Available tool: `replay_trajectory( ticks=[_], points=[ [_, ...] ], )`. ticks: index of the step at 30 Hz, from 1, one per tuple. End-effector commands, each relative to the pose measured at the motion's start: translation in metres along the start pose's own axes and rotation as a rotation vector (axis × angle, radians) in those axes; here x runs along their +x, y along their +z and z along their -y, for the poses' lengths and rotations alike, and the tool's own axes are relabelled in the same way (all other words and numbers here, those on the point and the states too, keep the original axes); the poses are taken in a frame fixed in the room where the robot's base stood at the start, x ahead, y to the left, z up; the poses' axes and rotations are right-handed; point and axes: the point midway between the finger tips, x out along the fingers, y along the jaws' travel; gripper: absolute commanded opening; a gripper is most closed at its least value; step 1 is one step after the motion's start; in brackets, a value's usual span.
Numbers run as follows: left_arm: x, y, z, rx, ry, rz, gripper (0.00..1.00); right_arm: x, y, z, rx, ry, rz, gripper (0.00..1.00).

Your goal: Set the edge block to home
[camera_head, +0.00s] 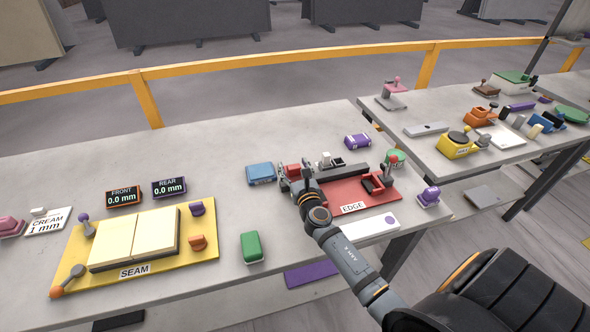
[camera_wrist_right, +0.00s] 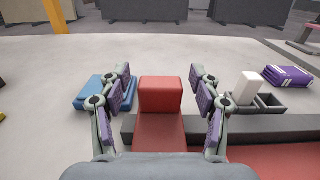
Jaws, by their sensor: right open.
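The red edge block (camera_head: 293,171) sits at the far left end of the red board labelled EDGE (camera_head: 335,197). My right gripper (camera_head: 294,179) is over that end, partly hiding the block. In the right wrist view the block (camera_wrist_right: 160,96) stands between the two open fingers (camera_wrist_right: 161,95), with a gap on each side. A dark bar (camera_head: 343,172) runs along the board, and it also shows in the wrist view (camera_wrist_right: 270,128). My left gripper is not in view.
A dark tray with a white piece (camera_head: 326,160) is behind the bar. A green block (camera_head: 251,246) and the yellow SEAM board (camera_head: 205,243) lie left.

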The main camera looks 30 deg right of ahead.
Motion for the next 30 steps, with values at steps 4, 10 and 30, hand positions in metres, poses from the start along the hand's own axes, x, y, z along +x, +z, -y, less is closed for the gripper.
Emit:
replay_trajectory(
  ticks=[4,10,30],
  points=[
    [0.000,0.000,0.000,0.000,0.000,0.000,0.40,-0.018,-0.001,0.000,-0.001,0.001,-0.002,0.64],
    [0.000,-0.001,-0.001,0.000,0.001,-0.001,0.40,-0.067,-0.002,0.000,-0.002,0.001,-0.004,0.64],
    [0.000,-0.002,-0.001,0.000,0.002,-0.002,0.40,-0.119,0.000,0.000,0.001,0.000,0.000,0.64]
  ],
)
